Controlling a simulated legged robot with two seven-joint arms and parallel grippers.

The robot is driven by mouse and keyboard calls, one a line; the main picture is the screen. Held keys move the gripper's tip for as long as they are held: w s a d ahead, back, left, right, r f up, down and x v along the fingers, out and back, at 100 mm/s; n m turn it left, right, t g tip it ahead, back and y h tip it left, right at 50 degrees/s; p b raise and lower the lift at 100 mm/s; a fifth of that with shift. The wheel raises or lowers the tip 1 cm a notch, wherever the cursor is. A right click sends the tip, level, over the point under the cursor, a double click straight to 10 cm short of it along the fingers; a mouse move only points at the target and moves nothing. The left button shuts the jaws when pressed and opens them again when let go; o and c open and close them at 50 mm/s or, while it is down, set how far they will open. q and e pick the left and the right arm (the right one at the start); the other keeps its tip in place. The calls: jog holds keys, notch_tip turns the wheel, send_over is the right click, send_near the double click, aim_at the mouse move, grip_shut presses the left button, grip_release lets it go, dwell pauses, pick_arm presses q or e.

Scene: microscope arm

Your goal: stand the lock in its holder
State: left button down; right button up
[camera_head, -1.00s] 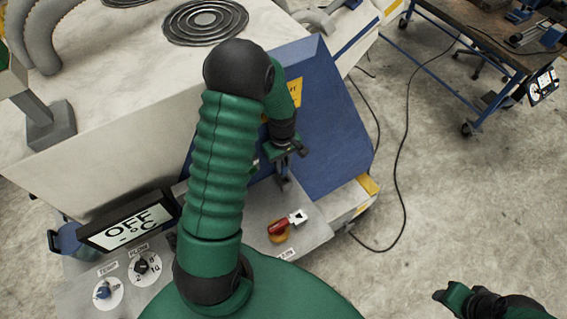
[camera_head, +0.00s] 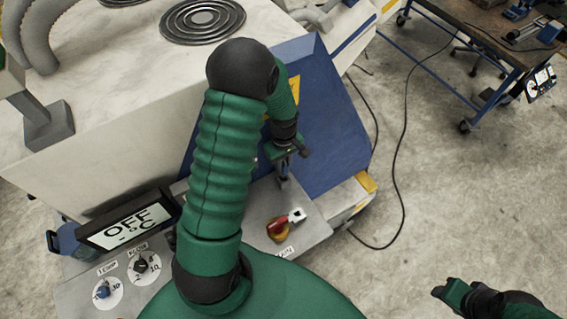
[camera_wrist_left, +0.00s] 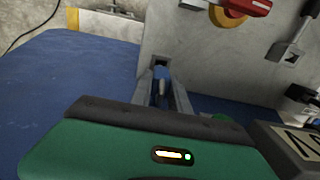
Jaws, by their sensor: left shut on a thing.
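My left gripper (camera_head: 284,168) is over the grey control panel, close to the sloping blue panel. In the left wrist view, its grey fingers (camera_wrist_left: 162,98) are shut on a small blue piece with a pale metal tip, which I take to be the lock (camera_wrist_left: 160,82). The gripper body hides its lower part. In the head view the lock is too small and covered to make out. I cannot tell which part is the holder. My right gripper (camera_head: 452,292) is low at the right, away from the panel, and its finger gap is unclear.
A red rotary switch (camera_head: 278,224) on a yellow disc sits on the panel near the left gripper. The blue sloping panel (camera_head: 325,130) rises behind. A cable crosses the open floor at right.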

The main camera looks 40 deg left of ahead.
aim_at(284, 172)
pick_arm(q)
jog(key=shift+d+f+b, duration=0.15)
jog(key=shift+f+b, duration=0.25)
jog(key=shift+f, duration=0.2)
jog(key=shift+f+b, duration=0.35)
jog(key=shift+f, duration=0.15)
jog(key=shift+f+b, duration=0.85)
jog(key=shift+f, duration=0.4)
jog(key=c, duration=1.2)
grip_release()
jog(key=shift+o, duration=0.2)
notch_tip(284, 172, up, 17)
jog(key=shift+f+b, duration=0.1)
jog(key=shift+b, duration=0.9)
